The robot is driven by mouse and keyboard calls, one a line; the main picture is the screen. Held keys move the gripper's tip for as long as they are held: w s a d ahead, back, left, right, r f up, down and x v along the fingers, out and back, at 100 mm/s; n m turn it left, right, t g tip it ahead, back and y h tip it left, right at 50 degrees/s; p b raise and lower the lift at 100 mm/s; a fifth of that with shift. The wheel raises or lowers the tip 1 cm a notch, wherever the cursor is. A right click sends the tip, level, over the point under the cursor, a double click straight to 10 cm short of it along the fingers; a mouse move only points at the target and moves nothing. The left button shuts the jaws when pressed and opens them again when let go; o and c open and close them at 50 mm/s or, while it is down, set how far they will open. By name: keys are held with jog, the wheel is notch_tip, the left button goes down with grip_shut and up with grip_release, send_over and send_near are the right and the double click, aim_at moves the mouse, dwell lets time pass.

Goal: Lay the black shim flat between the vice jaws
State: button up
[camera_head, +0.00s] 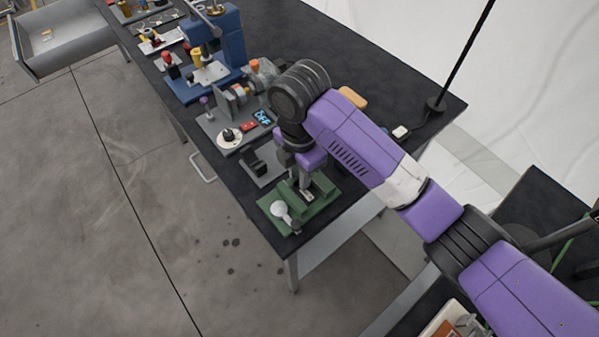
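The green vice (318,203) sits near the front corner of the dark bench, with a white round knob (279,209) on its front end. My gripper (305,183) points down over the gap between the vice jaws, its tips at or just above jaw height. Whether it is open or shut is too small to tell. I cannot pick out the black shim for certain. A small dark and pale patch shows under the fingertips between the jaws, but my gripper partly hides it.
A grey plate with a black block (258,166) lies just behind the vice. A tan block (352,97) and a pole base (436,104) stand to the right. The bench edge is close to the vice.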

notch_tip(320, 180, up, 12)
jog(key=p, duration=0.1)
dwell(0.4)
jog(key=shift+r, duration=0.1)
